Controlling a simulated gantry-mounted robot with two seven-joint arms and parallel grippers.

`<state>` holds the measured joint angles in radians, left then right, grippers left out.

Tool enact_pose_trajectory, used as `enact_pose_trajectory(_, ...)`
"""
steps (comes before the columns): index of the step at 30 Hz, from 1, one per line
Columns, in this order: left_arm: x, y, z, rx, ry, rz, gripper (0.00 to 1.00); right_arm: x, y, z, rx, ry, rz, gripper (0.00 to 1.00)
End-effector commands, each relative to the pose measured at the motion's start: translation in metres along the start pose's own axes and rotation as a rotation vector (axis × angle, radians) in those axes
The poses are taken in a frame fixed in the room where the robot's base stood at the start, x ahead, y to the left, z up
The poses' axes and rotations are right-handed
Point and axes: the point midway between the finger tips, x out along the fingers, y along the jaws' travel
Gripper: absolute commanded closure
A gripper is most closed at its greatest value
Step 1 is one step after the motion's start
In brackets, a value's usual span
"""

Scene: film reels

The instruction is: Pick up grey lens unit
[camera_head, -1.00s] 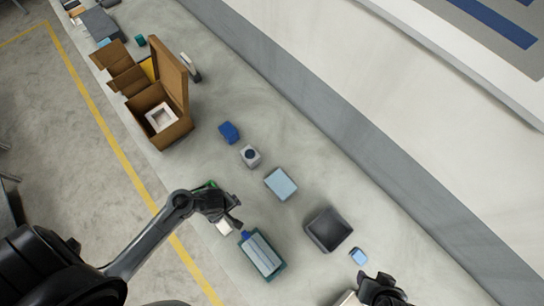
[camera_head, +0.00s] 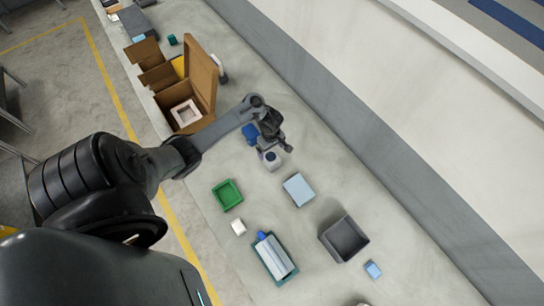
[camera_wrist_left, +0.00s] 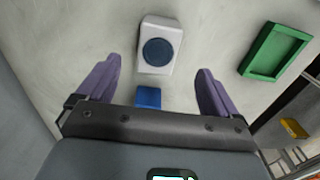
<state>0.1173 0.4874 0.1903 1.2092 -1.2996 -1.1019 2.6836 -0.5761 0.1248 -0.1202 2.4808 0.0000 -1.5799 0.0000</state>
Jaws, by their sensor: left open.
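The grey lens unit (camera_head: 270,160) is a small pale grey block with a round dark blue lens. It stands on the grey counter, partly covered by my gripper in the head view. In the left wrist view the lens unit (camera_wrist_left: 158,45) shows whole, just beyond and between the fingertips. My left gripper (camera_head: 277,147) is open above it, with nothing between its fingers. The gripper's purple-grey fingers (camera_wrist_left: 157,72) are spread wide in the wrist view. My right gripper is not in view.
A blue block (camera_head: 249,131) sits beside the lens unit, partly behind my gripper. A green tray (camera_head: 228,194), light blue box (camera_head: 298,189), dark bin (camera_head: 344,239) and teal tray (camera_head: 274,259) lie nearby. An open cardboard box (camera_head: 202,80) stands at upper left.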

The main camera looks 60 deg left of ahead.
Motion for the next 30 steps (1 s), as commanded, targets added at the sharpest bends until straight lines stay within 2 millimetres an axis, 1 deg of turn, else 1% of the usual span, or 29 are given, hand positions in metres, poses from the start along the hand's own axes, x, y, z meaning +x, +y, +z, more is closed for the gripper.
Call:
enact_pose_trajectory(1,0.012,-0.001,-0.001,-0.001,0.001,-0.003,0.06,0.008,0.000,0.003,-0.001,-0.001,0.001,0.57)
enact_pose_trajectory(3,0.020,-0.001,0.000,0.001,0.000,-0.002,0.06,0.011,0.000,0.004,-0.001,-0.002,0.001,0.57)
enact_pose_trajectory(13,0.040,0.000,-0.002,0.000,0.001,-0.002,0.06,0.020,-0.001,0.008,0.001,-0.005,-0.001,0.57)
enact_pose_trajectory(21,0.074,0.002,-0.005,0.001,0.002,-0.002,0.06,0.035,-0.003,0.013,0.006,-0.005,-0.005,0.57)
enact_pose_trajectory(25,0.082,0.002,-0.006,0.000,0.002,0.000,0.06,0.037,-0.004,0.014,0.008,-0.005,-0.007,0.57)
enact_pose_trajectory(30,0.083,0.002,-0.005,0.001,0.002,0.000,0.06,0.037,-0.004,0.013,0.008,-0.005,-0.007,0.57)
